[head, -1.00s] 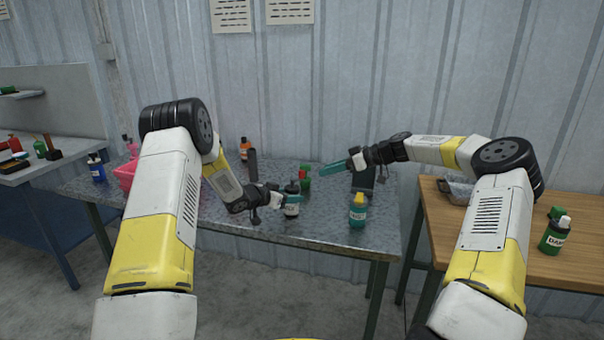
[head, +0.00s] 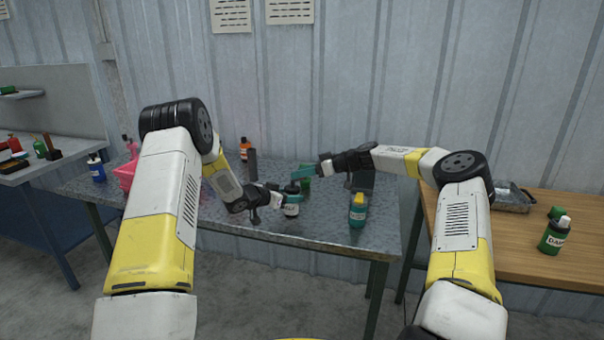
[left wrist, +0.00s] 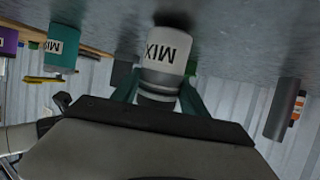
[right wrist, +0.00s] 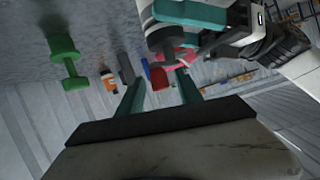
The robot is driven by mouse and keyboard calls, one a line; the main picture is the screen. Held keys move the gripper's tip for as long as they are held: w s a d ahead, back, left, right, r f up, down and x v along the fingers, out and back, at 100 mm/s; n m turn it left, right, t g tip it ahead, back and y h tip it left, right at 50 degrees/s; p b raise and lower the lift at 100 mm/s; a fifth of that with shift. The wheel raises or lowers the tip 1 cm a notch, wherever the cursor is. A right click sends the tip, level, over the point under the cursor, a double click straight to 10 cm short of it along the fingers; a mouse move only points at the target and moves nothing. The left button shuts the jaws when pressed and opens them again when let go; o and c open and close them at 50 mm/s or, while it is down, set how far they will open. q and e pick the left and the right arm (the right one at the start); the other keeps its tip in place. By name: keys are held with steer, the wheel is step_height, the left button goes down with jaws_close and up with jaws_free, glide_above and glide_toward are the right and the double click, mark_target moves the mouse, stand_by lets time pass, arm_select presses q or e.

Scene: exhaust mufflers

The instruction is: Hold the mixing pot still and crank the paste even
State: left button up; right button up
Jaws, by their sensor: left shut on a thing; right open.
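The mixing pot (head: 292,209) is a small white pot with a dark top on the grey metal table. Its MIX label shows upside down in the left wrist view (left wrist: 162,55). My left gripper (head: 290,198) is shut on the pot, its teal fingers on either side of the dark neck (left wrist: 158,92).
The table's front is clear.

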steer(key=shift+a, duration=0.1)
jaws_close()
steer(key=shift+s+m+t+h, duration=0.1)
steer(key=shift+m+t+h, duration=0.2)
steer(key=shift+m+t, duration=0.1)
stand_by(0.6)
